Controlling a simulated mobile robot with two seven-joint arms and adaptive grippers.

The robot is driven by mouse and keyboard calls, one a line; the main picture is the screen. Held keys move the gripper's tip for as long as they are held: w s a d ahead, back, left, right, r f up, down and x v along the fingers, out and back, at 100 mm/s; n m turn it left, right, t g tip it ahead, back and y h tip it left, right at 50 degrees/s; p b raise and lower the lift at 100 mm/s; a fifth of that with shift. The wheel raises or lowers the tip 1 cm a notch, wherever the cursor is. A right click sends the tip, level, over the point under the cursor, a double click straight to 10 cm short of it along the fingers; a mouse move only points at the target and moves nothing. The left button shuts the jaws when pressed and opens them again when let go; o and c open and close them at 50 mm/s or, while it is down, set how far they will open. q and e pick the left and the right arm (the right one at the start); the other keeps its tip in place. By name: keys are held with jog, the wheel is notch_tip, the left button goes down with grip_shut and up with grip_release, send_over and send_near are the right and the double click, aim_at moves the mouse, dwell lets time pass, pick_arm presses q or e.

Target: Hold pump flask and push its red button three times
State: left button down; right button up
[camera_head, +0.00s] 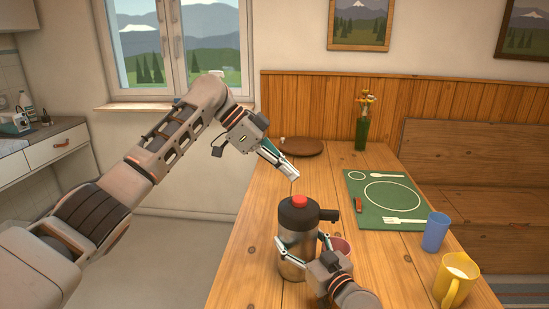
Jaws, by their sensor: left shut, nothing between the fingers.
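The pump flask (294,265) stands upright on the wooden table, with a metal body, a black top and a spout pointing right. Its red button (300,201) sits on top and is uncovered. My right gripper (304,243) reaches in from the front, with a finger on each side of the flask's body, and is shut on it. My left gripper (294,176) is shut and empty. Its fingertips point down and right, a little above and apart from the red button.
A pinkish cup (341,246) stands close to the flask's right, partly hidden. A blue cup (435,232) and a yellow mug (455,279) are at the right. A green placemat (368,215), a round brown board (302,147) and a flower vase (362,130) are farther back.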

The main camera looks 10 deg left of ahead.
aim_at(292, 200)
pick_arm(q)
jog(key=f, duration=0.4)
jog(key=shift+d+f, duration=0.4)
notch_tip(292, 200, down, 2)
jog(key=shift+f, duration=0.2)
jog(key=shift+a+f, duration=0.1)
jog(key=shift+f, duration=0.25)
jog(key=r, duration=0.6)
jog(key=shift+a, duration=0.35)
jog(key=v, duration=0.9)
jog(key=shift+r, duration=0.2)
